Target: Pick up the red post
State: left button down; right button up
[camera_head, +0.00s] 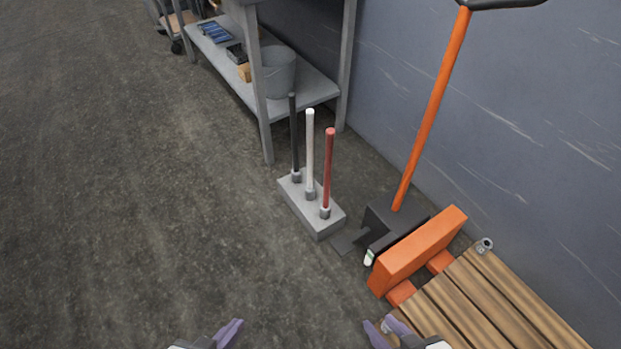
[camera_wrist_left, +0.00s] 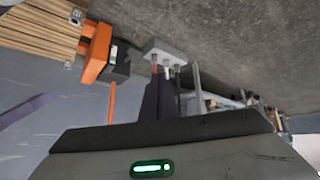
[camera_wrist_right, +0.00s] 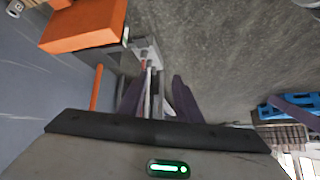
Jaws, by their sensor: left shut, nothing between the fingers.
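The red post (camera_head: 328,170) stands upright in a socket at the near right end of a grey block (camera_head: 318,224) on the floor. A white post (camera_head: 310,150) and a dark post (camera_head: 294,140) stand in line behind it. The red post also shows small in the left wrist view (camera_wrist_left: 154,68). My left gripper (camera_head: 232,328) is shut and empty at the bottom of the head view, well apart from the posts; its fingers (camera_wrist_left: 158,98) are together. My right gripper (camera_head: 380,328) is open and empty at the bottom right, also apart from the posts.
An orange and black pallet jack (camera_head: 418,252) with a tall orange handle (camera_head: 434,105) stands right of the block, beside a wooden pallet (camera_head: 490,300). A grey shelf (camera_head: 315,92) with a bucket (camera_head: 278,72) is behind. A wall is at right. The left floor is clear.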

aim_at(325, 207)
jog(key=u, duration=0.7)
jog(key=i, duration=1.2)
jog(key=z, duration=0.4)
